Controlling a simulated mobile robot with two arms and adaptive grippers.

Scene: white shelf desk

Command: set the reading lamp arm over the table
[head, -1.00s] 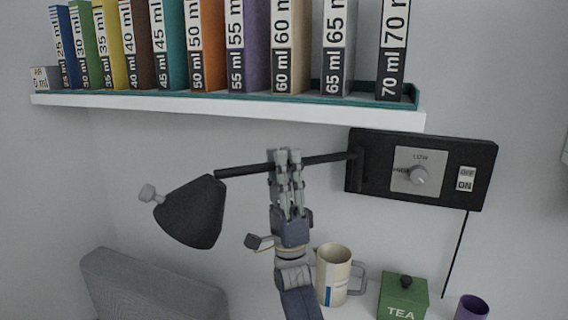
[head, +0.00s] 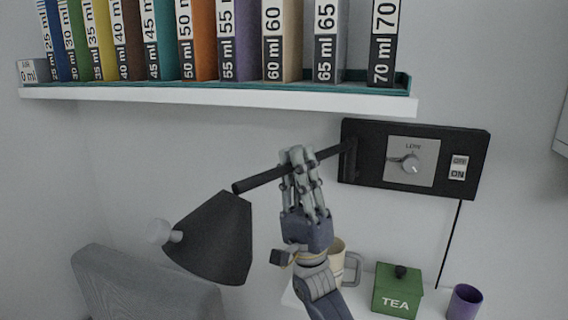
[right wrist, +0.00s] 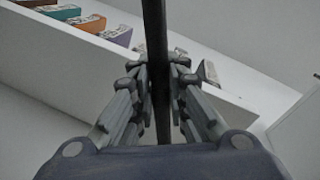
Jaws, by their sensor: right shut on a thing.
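The reading lamp's black arm (head: 263,179) reaches out from a black wall panel (head: 362,160), angled toward the viewer and to the left. The dark conical lamp shade (head: 215,240) hangs at its outer end, with a pale knob (head: 158,232) on its left. My right gripper (head: 297,156) is shut on the lamp arm about midway along it. In the right wrist view the dark bar (right wrist: 156,60) runs between the fingers (right wrist: 160,82). A white table (head: 294,300) shows in part at the bottom, below and to the right of the shade. My left gripper is not in view.
On the table stand a cream mug (head: 338,262), partly behind my right arm, a green TEA box (head: 397,293) and a purple cup (head: 464,303). A grey chair back (head: 140,285) is at lower left. A white shelf (head: 220,100) with several labelled binders is above.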

